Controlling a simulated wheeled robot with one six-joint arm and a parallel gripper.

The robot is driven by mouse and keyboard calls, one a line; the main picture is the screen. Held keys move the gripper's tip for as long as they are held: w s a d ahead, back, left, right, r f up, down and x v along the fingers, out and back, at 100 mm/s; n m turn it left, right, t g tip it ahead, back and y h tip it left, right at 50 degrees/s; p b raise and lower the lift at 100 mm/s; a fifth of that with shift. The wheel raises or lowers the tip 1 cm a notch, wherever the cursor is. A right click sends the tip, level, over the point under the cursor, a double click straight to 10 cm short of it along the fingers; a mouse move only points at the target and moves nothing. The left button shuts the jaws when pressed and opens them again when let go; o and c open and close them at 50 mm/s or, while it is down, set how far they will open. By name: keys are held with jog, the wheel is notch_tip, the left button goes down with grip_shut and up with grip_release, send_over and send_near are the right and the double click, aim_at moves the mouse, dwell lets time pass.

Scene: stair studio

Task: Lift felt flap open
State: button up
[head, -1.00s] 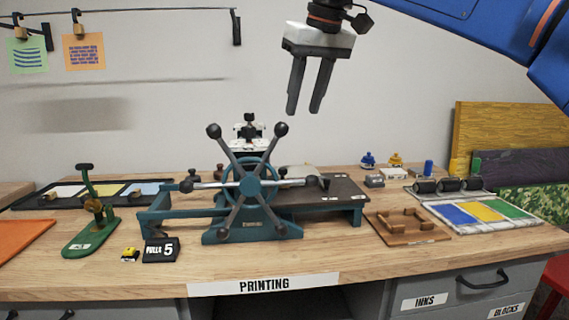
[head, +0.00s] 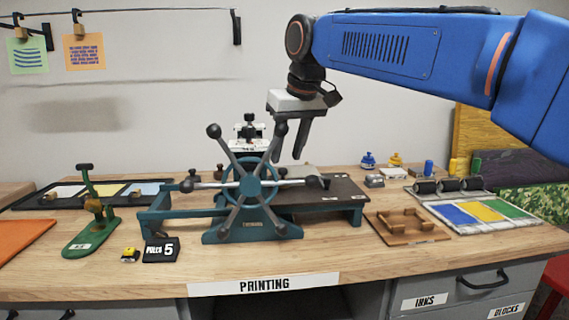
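The teal printing press (head: 252,228) with its spoked wheel stands mid-bench. A flat dark grey sheet (head: 335,191) lies on its bed, right of the wheel; I cannot tell for sure whether this is the felt flap. It looks flat. My gripper (head: 289,155) points down above the bed's left part, close behind the wheel's upper right spoke. Its fingers are apart and nothing shows between them. The spoke and knob hide part of the left finger. Whether the fingertips touch anything is not visible.
The wheel's spokes and knobs stand in front of my gripper. A brown wooden jig (head: 407,226), an ink tray (head: 487,211) and rollers (head: 450,185) lie right. A green stapler-like tool (head: 91,232) and a "PULLS 5" sign (head: 161,250) stand left.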

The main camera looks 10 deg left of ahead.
aim_at(283, 169)
jog(key=shift+x, duration=2)
grip_shut()
